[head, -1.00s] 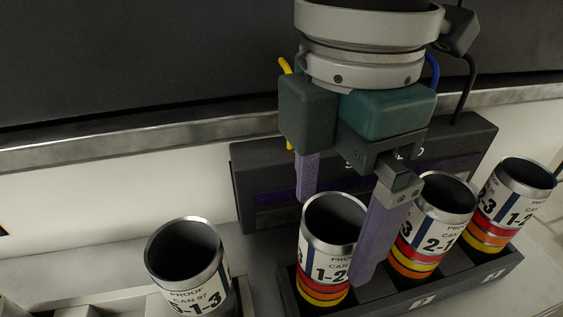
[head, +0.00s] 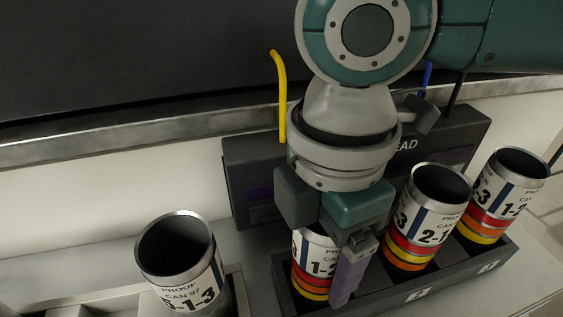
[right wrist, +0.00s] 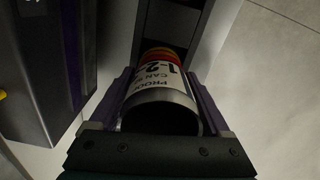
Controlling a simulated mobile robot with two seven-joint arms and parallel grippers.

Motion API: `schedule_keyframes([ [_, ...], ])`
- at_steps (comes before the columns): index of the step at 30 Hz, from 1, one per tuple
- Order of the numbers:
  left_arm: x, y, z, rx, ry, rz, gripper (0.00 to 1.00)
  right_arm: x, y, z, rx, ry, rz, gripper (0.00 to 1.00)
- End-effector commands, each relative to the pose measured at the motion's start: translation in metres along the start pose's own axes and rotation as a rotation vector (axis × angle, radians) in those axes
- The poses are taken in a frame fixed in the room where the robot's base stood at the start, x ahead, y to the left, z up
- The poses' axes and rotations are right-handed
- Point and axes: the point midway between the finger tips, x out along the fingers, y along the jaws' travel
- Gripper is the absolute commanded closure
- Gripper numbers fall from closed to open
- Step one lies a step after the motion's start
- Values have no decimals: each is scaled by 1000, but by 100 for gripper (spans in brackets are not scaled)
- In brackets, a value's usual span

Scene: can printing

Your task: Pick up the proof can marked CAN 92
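A proof can (head: 313,274) with red, orange and yellow bands and a "1-2" label stands upright in the left slot of a dark rack (head: 392,300). Its can number is too blurred to read for sure; it also shows in the right wrist view (right wrist: 160,98). My right gripper (head: 316,258) is low over this can, one finger on each side of it. In the right wrist view the fingers (right wrist: 158,78) are spread wide beside the can's rim, and firm contact is not visible. In the head view the far finger is hidden. My left gripper is not in view.
Two banded cans stand in the rack's other slots, a middle can (head: 425,225) and a right can (head: 500,195). A can marked CAN 97 (head: 180,262) stands in a pale holder at left. A dark panel (head: 250,185) rises close behind the rack.

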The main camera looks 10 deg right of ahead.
Motion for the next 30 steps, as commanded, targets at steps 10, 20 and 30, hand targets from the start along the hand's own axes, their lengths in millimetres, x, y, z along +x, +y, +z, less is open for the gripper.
schedule_keyframes([
  [10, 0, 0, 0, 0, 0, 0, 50, 0, 0, 0, 0, 0, 0, 60],
  [20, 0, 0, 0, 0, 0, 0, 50, 0, 0, 0, 0, 0, 0, 81],
  [30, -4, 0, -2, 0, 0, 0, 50, -21, 1, 0, -1, 2, 2, 81],
])
